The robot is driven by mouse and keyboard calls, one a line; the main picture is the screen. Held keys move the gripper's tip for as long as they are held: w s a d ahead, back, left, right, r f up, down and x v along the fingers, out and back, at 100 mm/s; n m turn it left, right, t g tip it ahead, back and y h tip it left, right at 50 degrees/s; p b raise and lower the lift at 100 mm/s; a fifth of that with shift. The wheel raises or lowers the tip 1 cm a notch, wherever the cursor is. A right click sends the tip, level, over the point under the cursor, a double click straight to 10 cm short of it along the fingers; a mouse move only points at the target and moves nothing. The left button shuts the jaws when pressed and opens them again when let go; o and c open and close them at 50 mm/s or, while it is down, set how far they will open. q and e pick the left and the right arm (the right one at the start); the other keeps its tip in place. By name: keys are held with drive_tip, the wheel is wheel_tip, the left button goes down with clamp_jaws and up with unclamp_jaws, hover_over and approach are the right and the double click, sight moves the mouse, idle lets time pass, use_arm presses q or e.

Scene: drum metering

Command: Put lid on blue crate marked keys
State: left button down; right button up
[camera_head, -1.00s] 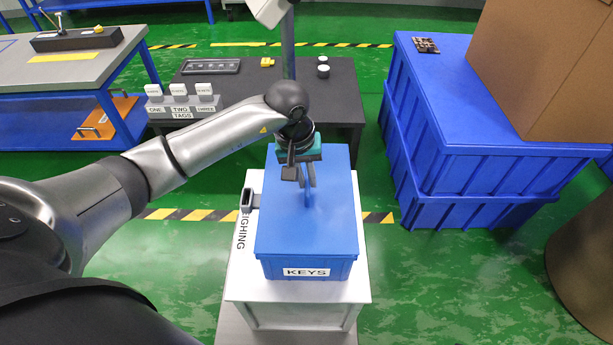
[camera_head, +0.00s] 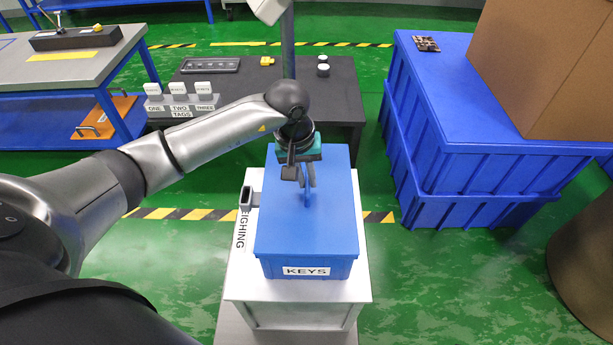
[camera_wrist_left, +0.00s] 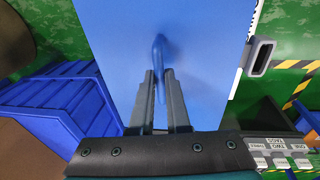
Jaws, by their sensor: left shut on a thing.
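The blue crate marked KEYS (camera_head: 306,270) stands on a white stand marked WEIGHING (camera_head: 300,316). A flat blue lid (camera_head: 285,215) lies over the top of the crate and covers its opening. Whether its edges sit fully down all round, I cannot tell. My left gripper (camera_head: 307,186) is over the lid and shut on its upright blue handle (camera_head: 308,198). In the left wrist view the handle (camera_wrist_left: 159,52) runs between the two fingers, with the lid (camera_wrist_left: 115,30) below. My right gripper is not in view.
Large blue crates (camera_head: 460,165) bearing a brown box (camera_head: 550,65) stand on the right. A dark table (camera_head: 250,95) with tag blocks (camera_head: 180,100) is behind the stand. A grey workbench (camera_head: 75,65) is at the left. Green floor lies open around the stand.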

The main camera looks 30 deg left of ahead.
use_arm(q)
drive_tip(key=shift+w+f+b, duration=0.1)
drive_tip(key=shift+f+b, duration=0.05)
drive_tip(key=shift+b, duration=0.15)
idle(0.5)
drive_tip(key=shift+c, duration=1.7)
unclamp_jaws()
drive_tip(key=shift+r+p, duration=2.4)
drive_tip(key=shift+r, duration=1.1)
